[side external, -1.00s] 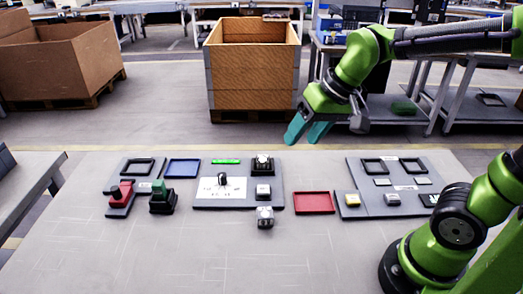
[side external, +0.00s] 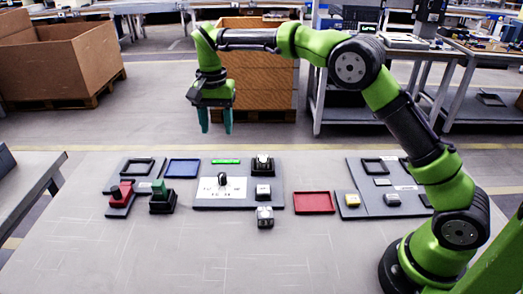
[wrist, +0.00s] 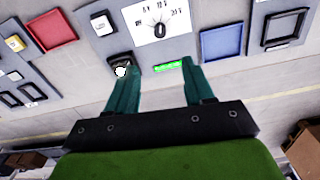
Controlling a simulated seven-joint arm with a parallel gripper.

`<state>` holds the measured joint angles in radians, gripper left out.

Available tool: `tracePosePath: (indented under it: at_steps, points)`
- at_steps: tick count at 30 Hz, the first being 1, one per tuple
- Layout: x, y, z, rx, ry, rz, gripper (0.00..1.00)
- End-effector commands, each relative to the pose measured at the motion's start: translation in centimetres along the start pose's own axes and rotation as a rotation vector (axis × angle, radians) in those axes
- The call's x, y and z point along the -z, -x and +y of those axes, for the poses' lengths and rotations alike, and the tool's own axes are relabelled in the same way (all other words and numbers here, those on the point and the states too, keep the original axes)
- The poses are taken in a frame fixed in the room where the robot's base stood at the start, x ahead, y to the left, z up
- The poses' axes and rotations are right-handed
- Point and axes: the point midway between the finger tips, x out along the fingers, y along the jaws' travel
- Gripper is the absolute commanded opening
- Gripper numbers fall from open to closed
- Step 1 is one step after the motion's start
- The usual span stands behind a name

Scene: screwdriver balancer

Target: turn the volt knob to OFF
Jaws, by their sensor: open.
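The volt knob (side external: 222,179) is a small dark knob on a white dial plate (side external: 236,189) on the middle grey panel. My gripper (side external: 216,131) has teal fingers pointing down and hangs in the air above and behind the panel. In the wrist view the fingers (wrist: 158,72) are spread apart with nothing between them, below the knob in the picture. A green strip (side external: 226,161) lies on the same panel and shows between the fingers.
A dark-based switch (side external: 263,163) and a small block (side external: 263,191) sit on the panel's right side. A loose block (side external: 265,216) lies in front. A blue tray (side external: 183,168), red tray (side external: 314,203), red piece (side external: 121,193) and green piece (side external: 159,190) stand nearby. The front table area is clear.

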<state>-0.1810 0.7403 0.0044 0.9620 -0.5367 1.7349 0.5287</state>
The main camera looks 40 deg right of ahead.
Motion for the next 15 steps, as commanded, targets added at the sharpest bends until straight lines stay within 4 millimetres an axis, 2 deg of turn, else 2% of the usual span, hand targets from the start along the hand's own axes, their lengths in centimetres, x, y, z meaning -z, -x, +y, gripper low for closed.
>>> tracePosePath:
  at_steps: [5, 15]
  points:
    - [0.0, -2.6, 0.1, -0.002, 0.001, -0.002, 0.52]
    - [0.0, -10.1, 0.0, -0.001, 0.003, -0.002, 0.52]
